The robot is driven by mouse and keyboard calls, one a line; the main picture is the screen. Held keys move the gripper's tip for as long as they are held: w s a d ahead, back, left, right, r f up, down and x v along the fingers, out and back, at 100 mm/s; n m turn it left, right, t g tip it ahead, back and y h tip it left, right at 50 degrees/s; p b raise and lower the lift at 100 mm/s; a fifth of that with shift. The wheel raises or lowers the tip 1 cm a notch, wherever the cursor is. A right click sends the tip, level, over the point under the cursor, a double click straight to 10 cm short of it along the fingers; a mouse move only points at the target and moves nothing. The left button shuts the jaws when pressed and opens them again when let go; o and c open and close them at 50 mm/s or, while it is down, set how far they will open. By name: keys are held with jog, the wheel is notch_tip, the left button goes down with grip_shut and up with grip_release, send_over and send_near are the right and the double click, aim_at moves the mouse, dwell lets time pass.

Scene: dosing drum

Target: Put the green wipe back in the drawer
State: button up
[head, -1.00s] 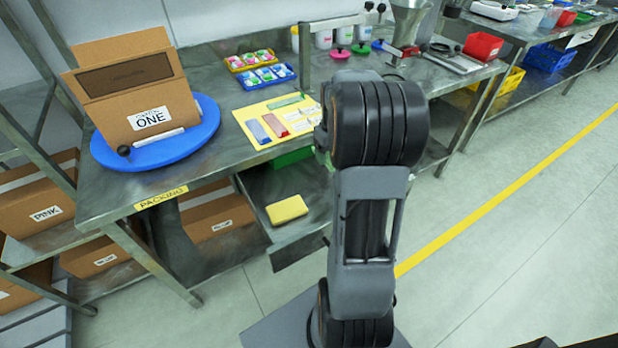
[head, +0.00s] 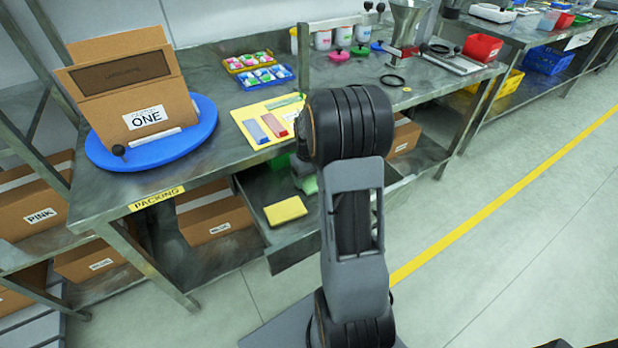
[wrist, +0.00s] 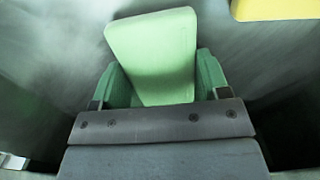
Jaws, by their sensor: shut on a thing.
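The green wipe (wrist: 152,50) is held between the green fingers of my gripper (wrist: 158,88) in the wrist view. It looks slightly tilted there. In the head view my gripper (head: 302,170) is low at the open drawer (head: 292,254), partly behind my arm, with the green wipe (head: 310,185) below it. A yellow wipe (head: 285,211) lies flat in the drawer, to the left of my gripper. It also shows at the top right of the wrist view (wrist: 275,8). I cannot tell whether the green wipe touches the drawer floor.
The bench above holds a yellow card (head: 250,115) with coloured strips, a blue turntable (head: 205,140) bearing a cardboard box (head: 135,95), and small trays (head: 266,76). The bench top overhangs the back of the drawer. Boxes (head: 213,215) stand on the shelf below.

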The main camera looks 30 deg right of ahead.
aim_at(309, 178)
jog(key=shift+f, duration=0.15)
jog(key=o, duration=0.9)
notch_tip(309, 178, up, 12)
jog(key=p, duration=0.2)
jog(key=s+a+r+t, duration=0.1)
jog(key=s+a, duration=0.3)
jog(key=a, duration=0.1)
jog(key=s+a+t, duration=0.1)
jog(key=s+a, duration=0.4)
jog(key=a, duration=0.1)
jog(key=s+a+r+t, duration=0.1)
jog(key=s+a, duration=0.4)
jog(key=a, duration=0.1)
jog(key=shift+s+r, duration=0.2)
jog(key=shift+r, duration=0.15)
